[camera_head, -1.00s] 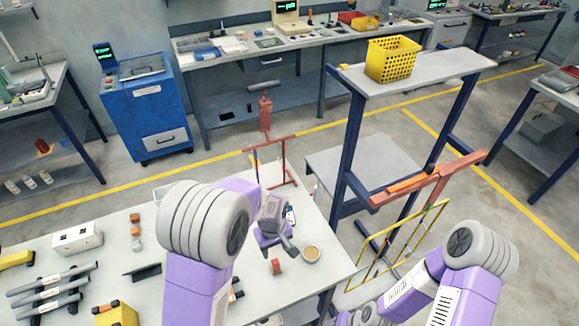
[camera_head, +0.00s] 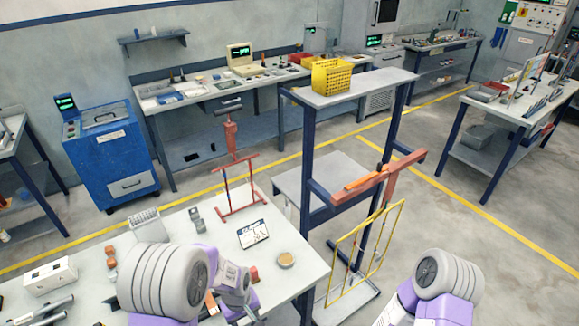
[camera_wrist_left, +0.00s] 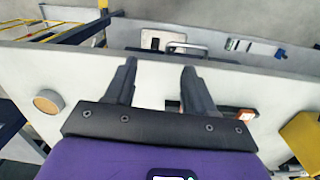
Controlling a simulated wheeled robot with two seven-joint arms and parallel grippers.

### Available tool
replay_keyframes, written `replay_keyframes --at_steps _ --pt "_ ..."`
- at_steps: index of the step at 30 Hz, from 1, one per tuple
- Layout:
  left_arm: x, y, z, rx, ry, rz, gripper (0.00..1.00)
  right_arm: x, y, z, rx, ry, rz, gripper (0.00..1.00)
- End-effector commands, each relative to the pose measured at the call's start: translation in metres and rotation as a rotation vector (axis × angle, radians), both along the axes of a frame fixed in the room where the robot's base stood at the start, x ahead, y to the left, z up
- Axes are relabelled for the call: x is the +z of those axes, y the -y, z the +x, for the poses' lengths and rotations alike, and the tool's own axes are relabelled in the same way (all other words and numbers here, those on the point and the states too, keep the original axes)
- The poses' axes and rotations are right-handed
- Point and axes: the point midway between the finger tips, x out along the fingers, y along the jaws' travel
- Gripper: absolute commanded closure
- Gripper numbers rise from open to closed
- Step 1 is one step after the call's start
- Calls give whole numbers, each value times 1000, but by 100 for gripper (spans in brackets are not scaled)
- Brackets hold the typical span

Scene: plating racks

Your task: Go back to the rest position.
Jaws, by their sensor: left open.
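My left gripper (camera_wrist_left: 158,75) is open and empty in the left wrist view, its two dark fingers apart above the white table.
A red stand (camera_head: 238,202) rises behind. A tall rack with a yellow hanging frame (camera_head: 365,255) and a yellow basket (camera_head: 331,77) stands right.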

Motion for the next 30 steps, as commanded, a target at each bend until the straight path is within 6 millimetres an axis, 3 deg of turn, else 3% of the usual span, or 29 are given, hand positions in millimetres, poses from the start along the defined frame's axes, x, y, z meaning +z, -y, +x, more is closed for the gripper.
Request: replay_keyframes --at_steps 1,7,12,15,21,30 --pt "-23 -3 -8 -14 -10 -12 46 -10 0 1 0 1 0 45" --pt "-96 -4 -42 -105 -16 -83 46 -36 0 0 1 -1 0 45" --pt "-171 5 -89 -197 6 -190 46 -70 0 0 0 -1 0 45" --pt "-198 15 -112 -238 42 -249 46 -85 0 0 0 0 0 45" --pt "-217 28 -131 -276 100 -306 46 -98 0 0 0 0 0 45" --pt "-217 29 -132 -280 108 -311 46 -99 0 0 0 0 0 45"
